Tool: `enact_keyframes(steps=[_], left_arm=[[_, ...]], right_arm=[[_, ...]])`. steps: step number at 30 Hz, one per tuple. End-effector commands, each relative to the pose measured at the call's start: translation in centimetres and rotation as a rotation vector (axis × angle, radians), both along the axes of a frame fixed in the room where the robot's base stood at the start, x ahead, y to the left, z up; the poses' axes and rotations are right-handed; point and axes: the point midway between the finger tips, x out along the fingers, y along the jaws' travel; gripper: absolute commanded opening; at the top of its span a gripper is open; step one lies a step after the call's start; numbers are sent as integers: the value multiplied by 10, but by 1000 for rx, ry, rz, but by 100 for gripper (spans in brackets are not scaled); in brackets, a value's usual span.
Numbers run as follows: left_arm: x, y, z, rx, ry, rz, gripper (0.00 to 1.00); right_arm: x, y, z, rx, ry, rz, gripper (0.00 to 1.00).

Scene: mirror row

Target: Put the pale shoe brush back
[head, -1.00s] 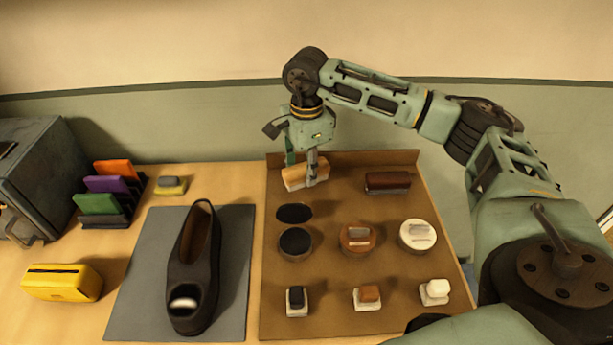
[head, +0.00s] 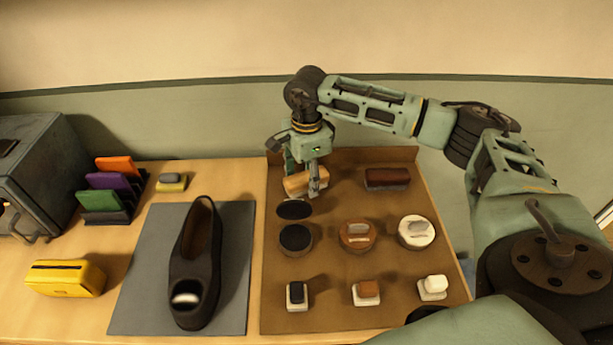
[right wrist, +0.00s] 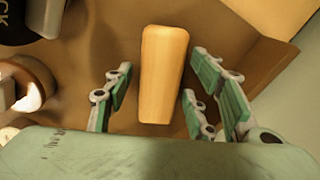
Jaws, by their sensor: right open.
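The pale shoe brush (head: 296,184), a light wooden block, is at the back left of the brown board (head: 345,190), beside the darker red-brown brush (head: 387,178). My right gripper (head: 305,178) points down over the pale brush with its fingers spread. In the right wrist view the pale brush (right wrist: 163,75) lies between the open fingers (right wrist: 160,95), with a gap on each side. It appears to rest on the board. Part of it is hidden by a finger in the head view. My left gripper is not in view.
Polish tins (head: 296,252) and small daubers (head: 366,290) stand in rows on the board, in front of the brushes. A dark shoe (head: 195,265) stands on a grey mat (head: 140,290) to the left. The board has a raised back edge (head: 345,158) close behind my gripper.

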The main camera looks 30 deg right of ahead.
Motion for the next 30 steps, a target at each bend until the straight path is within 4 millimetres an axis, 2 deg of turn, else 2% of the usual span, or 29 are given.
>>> enact_keyframes(steps=[8, 10, 14, 21, 27, 30], left_arm=[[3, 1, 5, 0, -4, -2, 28], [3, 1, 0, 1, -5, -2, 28], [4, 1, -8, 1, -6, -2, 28], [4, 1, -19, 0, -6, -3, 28], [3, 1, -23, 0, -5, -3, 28], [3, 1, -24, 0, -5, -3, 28]], right_arm=[[0, 0, 6, 0, -1, 0, 51], [1, 0, 11, 0, -4, 0, 51], [1, 0, 34, 1, -6, 0, 51], [2, 0, 88, 2, -6, 1, 51], [1, 0, 116, 1, -2, 1, 51], [1, 0, 122, 1, -1, 1, 51]])
